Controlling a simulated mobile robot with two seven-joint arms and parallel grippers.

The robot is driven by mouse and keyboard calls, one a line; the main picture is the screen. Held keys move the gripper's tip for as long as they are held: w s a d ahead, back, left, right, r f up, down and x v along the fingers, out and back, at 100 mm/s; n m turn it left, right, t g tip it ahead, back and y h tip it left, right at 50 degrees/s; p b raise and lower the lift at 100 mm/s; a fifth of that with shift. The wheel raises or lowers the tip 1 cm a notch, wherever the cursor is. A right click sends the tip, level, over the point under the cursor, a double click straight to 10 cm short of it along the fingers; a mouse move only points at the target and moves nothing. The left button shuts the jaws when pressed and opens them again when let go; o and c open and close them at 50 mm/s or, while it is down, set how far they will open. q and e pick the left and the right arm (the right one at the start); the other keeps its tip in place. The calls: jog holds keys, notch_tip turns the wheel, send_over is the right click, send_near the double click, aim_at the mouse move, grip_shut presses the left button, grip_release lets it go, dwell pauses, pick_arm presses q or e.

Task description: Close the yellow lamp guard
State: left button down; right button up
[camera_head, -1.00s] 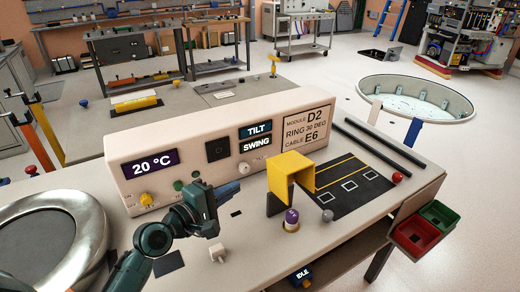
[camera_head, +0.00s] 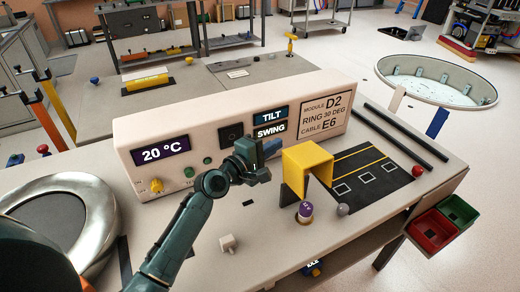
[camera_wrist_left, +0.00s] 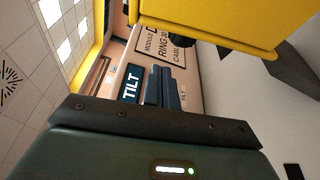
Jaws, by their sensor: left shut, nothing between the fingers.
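The yellow lamp guard (camera_head: 307,158) is a box-like hood raised on a dark support at the front of the console. It stands above and behind a purple-capped lamp (camera_head: 305,210), which is uncovered. In the left wrist view the guard (camera_wrist_left: 215,22) fills the top right, close to the fingers. My left gripper (camera_head: 271,149) is shut and empty, just left of the guard in the head view; whether it touches the guard cannot be told. Its closed fingers (camera_wrist_left: 165,85) point toward the console panel. My right gripper is not in view.
The white console (camera_head: 215,125) stands behind the guard with TILT and SWING labels. A grey ball (camera_head: 342,209), a dark marked mat (camera_head: 362,178) and a white block (camera_head: 228,243) lie nearby. Red and green bins (camera_head: 433,232) hang at the table's right edge.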

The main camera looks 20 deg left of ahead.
pick_arm(q)
jog(key=shift+s+d+r+p, duration=0.2)
jog(key=shift+s+d, duration=0.3)
jog(key=shift+s, duration=0.1)
jog(key=shift+s+d+r+p, duration=0.15)
jog(key=shift+s+d+p, duration=0.05)
jog(key=shift+s+d, duration=0.35)
